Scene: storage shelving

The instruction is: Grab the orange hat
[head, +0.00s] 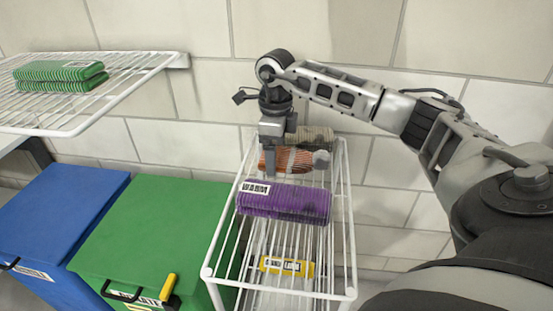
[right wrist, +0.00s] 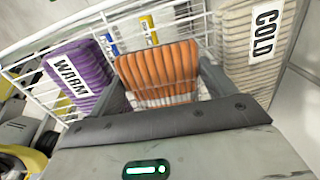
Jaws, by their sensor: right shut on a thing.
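The orange ribbed hat (head: 292,160) is in the white wire rack, between the purple hat and a beige hat. My right gripper (head: 271,164) comes down over it from above and is shut on it. In the right wrist view the orange hat (right wrist: 160,70) sits between the two fingers (right wrist: 165,85), one on the purple hat's side and one on the beige hat's side. The gripper partly hides the hat in the head view. My left gripper is not in view.
The purple hat (head: 284,201), labelled WARM, lies in front. The beige hat (right wrist: 247,45), labelled COLD, is behind. A yellow labelled item (head: 287,266) is lower in the rack. Green (head: 155,235) and blue (head: 60,220) bins stand left, below a wire shelf (head: 115,85) with a green hat (head: 60,75).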

